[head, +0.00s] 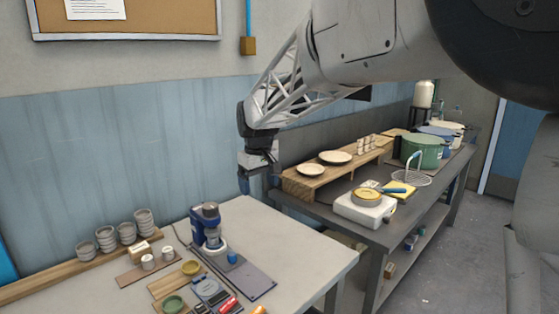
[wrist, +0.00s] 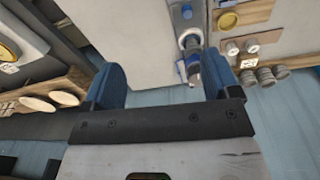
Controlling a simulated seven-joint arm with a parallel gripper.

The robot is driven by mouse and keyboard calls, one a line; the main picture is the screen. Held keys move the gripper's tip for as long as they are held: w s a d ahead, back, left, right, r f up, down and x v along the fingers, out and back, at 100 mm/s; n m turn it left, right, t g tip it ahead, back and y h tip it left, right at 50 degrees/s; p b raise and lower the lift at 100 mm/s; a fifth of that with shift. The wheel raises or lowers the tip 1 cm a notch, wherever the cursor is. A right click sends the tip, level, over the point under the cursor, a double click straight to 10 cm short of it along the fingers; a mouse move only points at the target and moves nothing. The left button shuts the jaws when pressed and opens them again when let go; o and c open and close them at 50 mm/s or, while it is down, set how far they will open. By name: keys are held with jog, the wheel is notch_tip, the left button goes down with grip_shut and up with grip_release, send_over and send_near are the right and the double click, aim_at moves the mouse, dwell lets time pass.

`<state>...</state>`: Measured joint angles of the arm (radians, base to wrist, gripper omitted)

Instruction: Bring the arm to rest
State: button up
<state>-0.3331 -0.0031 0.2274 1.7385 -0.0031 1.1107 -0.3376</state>
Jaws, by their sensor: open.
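My gripper (head: 256,172) hangs from my arm in the upper middle of the head view. It is in the air above the far right part of the light table (head: 310,243), pointing down. In the wrist view its two blue fingers (wrist: 165,78) are spread apart with nothing between them. A blue and white device (head: 207,228) stands on the table below and to the left of my gripper. It also shows beyond the fingers in the wrist view (wrist: 188,45).
A dark bench (head: 325,208) on the right carries a wooden riser with plates (head: 310,169), a white appliance (head: 364,210) and a green pot (head: 421,152). Stacked grey cups (head: 127,233) line the table's left back. The blue wall (head: 110,140) is behind. The table's right side is clear.

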jog(key=s+d+r+m, duration=0.2)
jog(key=s+d, duration=0.7)
jog(key=s, duration=0.1)
jog(key=s+d+f+m, duration=0.2)
jog(key=s+d, duration=0.3)
jog(key=s, duration=0.4)
jog(key=s+d+f+m+t, duration=0.1)
jog(key=s+d+f, duration=0.3)
jog(key=s, duration=0.6)
jog(key=s+d+f+m, duration=0.3)
jog(key=s+d, duration=0.3)
jog(key=s, duration=0.4)
jog(key=shift+s+t, duration=0.2)
jog(key=shift+t, duration=0.2)
jog(key=shift+d, duration=0.1)
